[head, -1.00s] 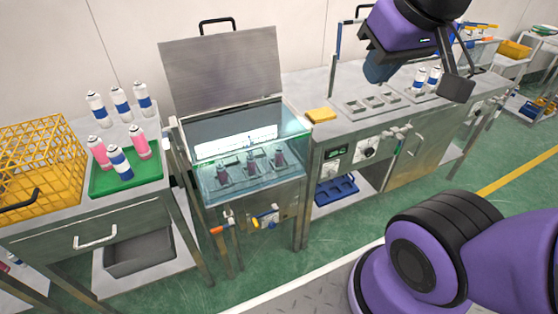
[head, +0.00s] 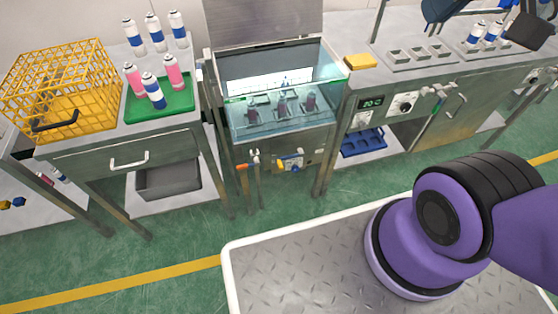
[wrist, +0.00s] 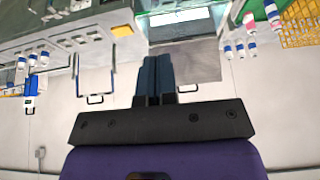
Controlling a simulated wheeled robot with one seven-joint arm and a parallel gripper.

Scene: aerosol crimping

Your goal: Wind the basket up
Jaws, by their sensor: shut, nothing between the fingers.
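A steel water bath (head: 333,130) stands in the middle of the head view with its lid raised. Inside, a submerged carrier (head: 262,121) holds several dark-looking cans (head: 282,103) under the water. My gripper (head: 436,18) is at the top right of the head view, cut by the edge, above the right bench and away from the bath. In the wrist view its two blue fingers (wrist: 153,62) are together and empty.
A yellow wire crate (head: 62,85) and a green tray (head: 178,107) with cans stand on the left table. A yellow block (head: 360,61) lies on the right bench, which has sockets (head: 413,55) and a control panel (head: 385,105). Floor before the bath is clear.

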